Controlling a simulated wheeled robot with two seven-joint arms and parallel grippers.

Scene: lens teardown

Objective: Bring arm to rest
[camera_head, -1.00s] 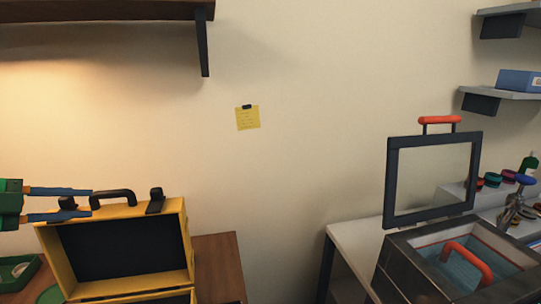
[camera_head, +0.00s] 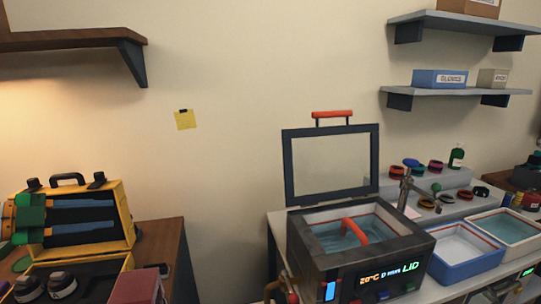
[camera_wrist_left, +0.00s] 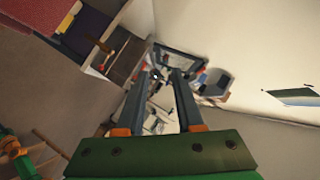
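My left gripper (camera_head: 115,216) is open, with two blue fingers parallel and nothing between them. In the head view it lies across the raised lid of the yellow case (camera_head: 124,208); I cannot tell whether it touches the lid. In the left wrist view the two dark fingers (camera_wrist_left: 163,75) stand apart with a clear gap. My right gripper does not show in the head view. A green and orange piece at the lower left of the left wrist view is too cropped to name.
A bath with a raised framed lid (camera_head: 288,165) stands on the right table, beside a blue tray (camera_head: 433,268) and a white tray (camera_head: 536,240). Shelves (camera_head: 460,91) hang on the wall. A dark red box (camera_head: 138,287) stands front left. A gap separates the tables.

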